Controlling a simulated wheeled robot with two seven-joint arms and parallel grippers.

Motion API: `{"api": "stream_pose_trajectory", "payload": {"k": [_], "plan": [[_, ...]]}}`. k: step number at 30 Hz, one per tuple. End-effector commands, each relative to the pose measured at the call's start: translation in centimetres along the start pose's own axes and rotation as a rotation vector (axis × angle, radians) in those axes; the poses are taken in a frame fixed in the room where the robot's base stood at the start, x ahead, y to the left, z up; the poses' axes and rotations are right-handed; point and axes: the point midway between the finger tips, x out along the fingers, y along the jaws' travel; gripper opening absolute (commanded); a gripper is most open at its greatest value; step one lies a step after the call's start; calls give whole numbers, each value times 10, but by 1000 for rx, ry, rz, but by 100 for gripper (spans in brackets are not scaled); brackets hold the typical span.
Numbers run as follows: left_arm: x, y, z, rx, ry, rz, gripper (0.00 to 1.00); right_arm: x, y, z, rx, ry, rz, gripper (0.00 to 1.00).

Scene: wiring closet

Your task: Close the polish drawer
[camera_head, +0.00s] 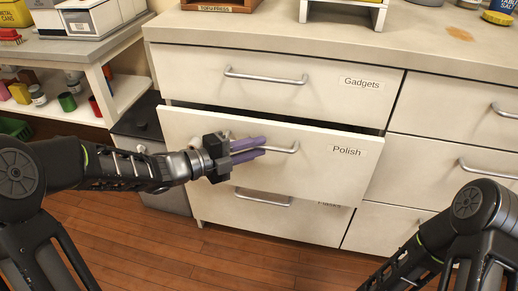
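The polish drawer (318,170) is a white front labelled "Polish", in the middle of the cabinet. It stands out from the cabinet, with a dark gap along its top edge. Its metal bar handle (287,149) is partly hidden behind my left gripper. My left gripper (265,147) has purple fingers that lie close in front of the drawer front, by the left part of the handle. A narrow gap shows between the fingers, with nothing seen in it. Whether they touch the drawer I cannot tell. My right arm shows at the lower right; its gripper is out of frame.
The Gadgets drawer (315,92) above is shut. A lower drawer (270,212) is partly hidden by the polish drawer. The countertop (300,38) holds a wooden box and a white stand. An open shelf (125,92) with small pots stands left, beside a grey bin (165,195). Wooden floor lies in front.

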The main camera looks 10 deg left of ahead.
Motion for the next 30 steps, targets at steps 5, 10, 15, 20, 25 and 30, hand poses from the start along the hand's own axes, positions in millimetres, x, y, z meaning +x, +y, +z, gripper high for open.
{"api": "stream_pose_trajectory", "payload": {"k": [5, 10, 15, 20, 25, 30], "plan": [[13, 0, 0, 0, -1, 0, 19, 4, 1, 0, 0, 2, 0, 19], [13, 0, 0, 0, -1, 0, 19, 4, 1, -1, 0, 2, 0, 19], [13, 0, 0, -1, -1, 0, 12, 4, 1, -1, 0, 2, 0, 19], [13, 0, 0, -1, -1, 0, 0, 4, 1, -1, 0, 2, 0, 19], [13, 0, 0, -1, -2, 0, 0, 4, 1, -1, 0, 2, 0, 19], [13, 0, 0, -1, -2, 1, 0, 4, 1, -1, 0, 2, 0, 19]]}}
